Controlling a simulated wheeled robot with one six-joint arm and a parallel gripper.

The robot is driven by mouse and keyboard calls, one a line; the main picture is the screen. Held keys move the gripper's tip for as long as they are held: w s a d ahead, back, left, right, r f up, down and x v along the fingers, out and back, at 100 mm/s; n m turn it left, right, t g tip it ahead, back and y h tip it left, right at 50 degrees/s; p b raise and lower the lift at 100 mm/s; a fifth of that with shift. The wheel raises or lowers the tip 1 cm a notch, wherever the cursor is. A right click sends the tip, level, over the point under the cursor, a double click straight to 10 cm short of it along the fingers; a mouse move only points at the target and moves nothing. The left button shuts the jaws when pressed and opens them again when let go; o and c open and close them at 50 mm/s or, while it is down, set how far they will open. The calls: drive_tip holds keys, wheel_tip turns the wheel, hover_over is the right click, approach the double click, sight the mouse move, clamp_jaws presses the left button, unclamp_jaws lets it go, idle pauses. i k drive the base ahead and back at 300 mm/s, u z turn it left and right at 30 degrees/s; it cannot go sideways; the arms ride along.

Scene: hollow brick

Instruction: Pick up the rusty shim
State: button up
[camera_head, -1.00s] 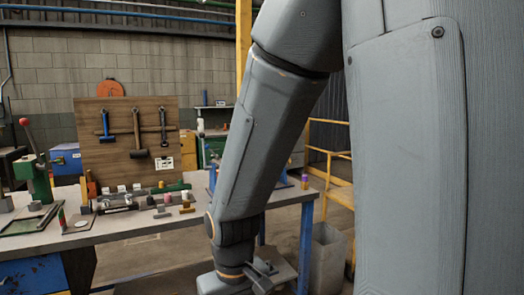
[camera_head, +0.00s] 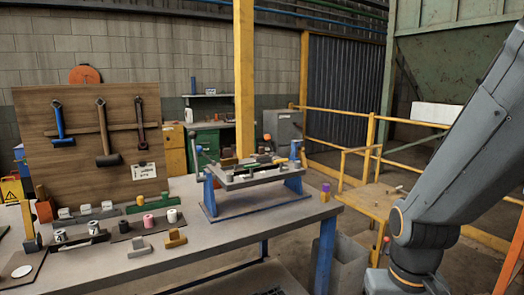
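I cannot single out a rusty shim with certainty. An ochre-brown stepped block (camera_head: 175,239) lies near the front edge of the workbench (camera_head: 240,226), with a similar grey block (camera_head: 138,248) to its left. A raised fixture (camera_head: 256,180) with blue legs stands on the right part of the bench and carries several small parts, too small to tell apart. My arm comes in at the right, with its wrist low at the bottom edge, off the bench. My gripper's fingers are out of view.
A dark tray (camera_head: 120,236) with pink, white and black cylinders sits behind the blocks. A wooden tool board (camera_head: 75,120) with hammers stands behind. A yellow post (camera_head: 244,80), yellow rails and a grey bin (camera_head: 342,265) are nearby. The bench front right is clear.

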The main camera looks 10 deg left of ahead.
sight(227, 152)
drive_tip(key=z, duration=0.15)
drive_tip(key=i, duration=0.75)
drive_tip(key=u, duration=0.45)
drive_tip(key=i, duration=0.75)
drive_tip(key=u, duration=0.75)
